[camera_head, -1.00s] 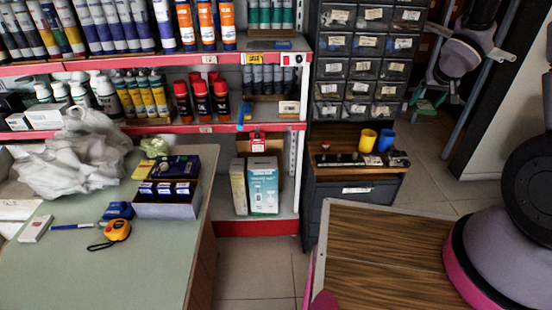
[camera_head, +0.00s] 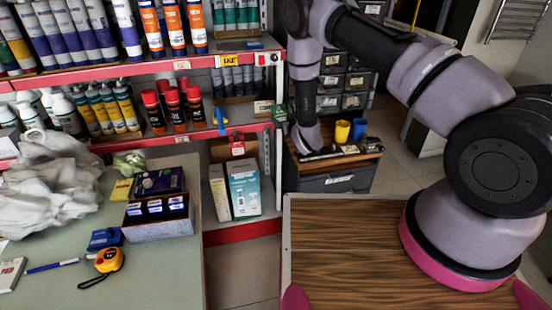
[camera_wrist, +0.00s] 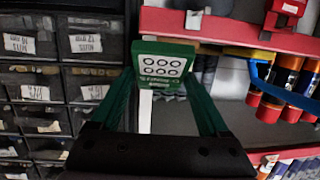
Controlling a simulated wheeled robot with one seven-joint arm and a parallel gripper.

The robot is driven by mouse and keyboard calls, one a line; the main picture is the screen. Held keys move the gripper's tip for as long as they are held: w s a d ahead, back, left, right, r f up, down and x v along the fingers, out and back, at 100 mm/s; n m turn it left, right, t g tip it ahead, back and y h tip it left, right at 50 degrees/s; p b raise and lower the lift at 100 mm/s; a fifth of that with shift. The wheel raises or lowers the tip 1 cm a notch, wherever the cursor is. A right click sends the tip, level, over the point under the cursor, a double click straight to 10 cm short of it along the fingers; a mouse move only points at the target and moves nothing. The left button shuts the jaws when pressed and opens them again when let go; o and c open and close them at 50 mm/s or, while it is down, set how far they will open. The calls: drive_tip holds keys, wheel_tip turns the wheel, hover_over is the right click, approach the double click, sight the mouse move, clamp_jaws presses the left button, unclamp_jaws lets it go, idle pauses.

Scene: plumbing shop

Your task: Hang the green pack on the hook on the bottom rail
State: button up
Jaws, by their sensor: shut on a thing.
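The green pack (camera_wrist: 162,62), a flat card with several dark-ringed circles on a white face, is between the fingertips of my gripper (camera_wrist: 160,80) in the wrist view. My gripper is shut on it. In the head view a small green patch of the pack (camera_head: 279,113) shows beside my arm, near the shelf's right upright. The bottom rail (camera_head: 190,136) is the lower red shelf edge; it also shows in the wrist view (camera_wrist: 220,29), which looks upside down. A red item (camera_head: 237,145) hangs on that rail to the left of my gripper. I cannot make out a bare hook.
A blue item (camera_head: 220,117) hangs in front of the rail, close to red-capped cans (camera_head: 172,104). A drawer cabinet (camera_head: 334,180) with yellow and blue cups stands to the right. A light box (camera_head: 243,188) stands below the rail. A cluttered table (camera_head: 165,260) is at left.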

drive_tip(key=s+a+f+m+t, duration=0.15)
drive_tip(key=s+f+t, duration=0.25)
drive_tip(key=s+f, duration=0.7)
drive_tip(key=w+a+f, duration=0.1)
drive_tip(key=w+a, duration=0.2)
drive_tip(key=w, duration=0.6)
drive_tip(key=shift+w+a+f, duration=0.2)
drive_tip(key=shift+w+f, duration=0.05)
drive_tip(key=shift+f, duration=0.15)
drive_tip(key=shift+n, duration=0.25)
idle(0.4)
drive_tip(key=o, duration=1.3)
